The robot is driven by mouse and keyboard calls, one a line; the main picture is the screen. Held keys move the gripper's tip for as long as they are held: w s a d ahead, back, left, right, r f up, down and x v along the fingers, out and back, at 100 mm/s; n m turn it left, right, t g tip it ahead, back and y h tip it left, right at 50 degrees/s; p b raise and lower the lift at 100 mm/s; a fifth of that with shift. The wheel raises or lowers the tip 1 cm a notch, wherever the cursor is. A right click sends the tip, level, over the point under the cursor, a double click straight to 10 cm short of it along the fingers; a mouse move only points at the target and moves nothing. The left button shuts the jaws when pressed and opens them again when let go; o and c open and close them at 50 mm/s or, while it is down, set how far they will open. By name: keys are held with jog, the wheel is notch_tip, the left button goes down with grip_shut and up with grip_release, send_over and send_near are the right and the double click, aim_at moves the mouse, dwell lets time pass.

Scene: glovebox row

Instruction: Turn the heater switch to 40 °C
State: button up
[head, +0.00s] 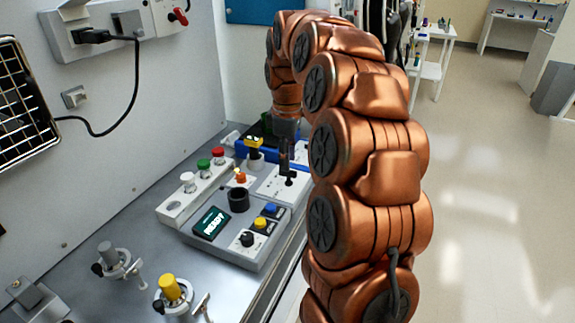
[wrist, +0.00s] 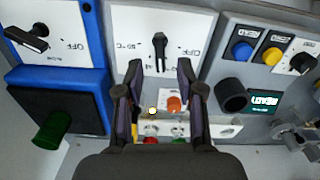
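The heater switch (wrist: 159,46) is a black lever-like knob on a white panel (wrist: 135,20). A "°C" label, its number hard to read, stands left of it and "OFF" stands right. The knob lies upright in the wrist picture; which mark it points at I cannot tell. My gripper (wrist: 159,72) is open, with one fingertip on each side of the knob's near end; contact does not show. In the head view my gripper (head: 286,155) points down over the white panel (head: 267,187), and it and my arm hide part of it.
A blue-framed unit (wrist: 60,75) with another "OFF" knob (wrist: 28,38) and a green knob stands left in the wrist view. A grey box with a "READY" display (head: 211,223), buttons and a dial stands nearby. A white strip (head: 197,192) holds coloured buttons. Valves stand in front.

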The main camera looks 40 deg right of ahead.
notch_tip(320, 180, up, 9)
dwell(0.5)
jog(key=shift+f, duration=0.1)
dwell(0.4)
jog(key=s+a+m+p, duration=0.1)
jog(key=s+a+p, duration=0.1)
jog(key=s+a, duration=0.45)
jog(key=s+a+f+m+g+p, duration=0.1)
jog(key=s+a+f+m, duration=0.2)
jog(key=s, duration=0.9)
jog(key=s+a+f+m+p, duration=0.2)
jog(key=s+a+f+m, duration=0.1)
jog(key=s+a+f, duration=0.5)
jog(key=s+a, duration=0.2)
jog(key=s, duration=0.2)
jog(key=shift+s+a+f+m+g, duration=0.25)
jog(key=shift+a+f+m+g, duration=0.05)
jog(key=shift+a+m+g, duration=0.1)
jog(key=shift+a, duration=0.1)
